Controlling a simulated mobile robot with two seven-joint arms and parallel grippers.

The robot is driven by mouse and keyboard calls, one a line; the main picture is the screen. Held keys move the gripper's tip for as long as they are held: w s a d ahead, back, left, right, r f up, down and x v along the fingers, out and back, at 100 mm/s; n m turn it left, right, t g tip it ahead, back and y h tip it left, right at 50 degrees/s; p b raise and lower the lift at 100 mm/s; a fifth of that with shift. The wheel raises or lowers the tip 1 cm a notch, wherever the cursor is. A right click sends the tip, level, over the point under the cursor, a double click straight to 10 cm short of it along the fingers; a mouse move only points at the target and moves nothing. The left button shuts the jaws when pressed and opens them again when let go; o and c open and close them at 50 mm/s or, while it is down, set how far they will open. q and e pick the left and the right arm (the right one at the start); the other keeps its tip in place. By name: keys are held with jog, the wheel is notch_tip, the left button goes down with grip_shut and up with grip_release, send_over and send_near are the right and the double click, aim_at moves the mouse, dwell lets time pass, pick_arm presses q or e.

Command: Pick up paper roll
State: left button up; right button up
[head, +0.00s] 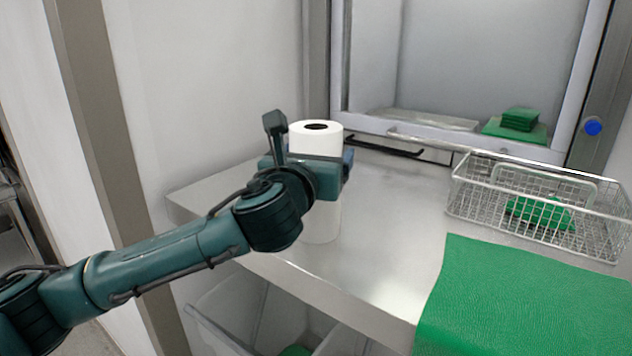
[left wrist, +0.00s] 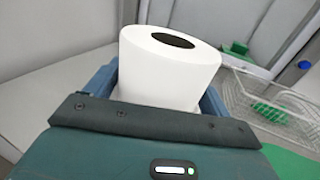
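The paper roll (head: 317,138) is white and stands upright on the steel counter, with its dark core hole on top. My left gripper (head: 322,168) is level with the roll's middle and hides part of it. In the left wrist view, the roll (left wrist: 165,70) is between the two blue fingers (left wrist: 160,95), one close on each side. I cannot tell whether they press on it. My right gripper is in neither view.
A wire basket (head: 480,196) with a green cloth (head: 540,212) stands at the right on the counter (head: 385,225). A green mat (head: 530,300) lies in front of it. Behind is a pass-through opening with folded green cloths (head: 520,119). A wall (head: 205,80) is close at the left.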

pick_arm(q)
jog(key=shift+r, duration=0.1)
jog(key=c, duration=0.8)
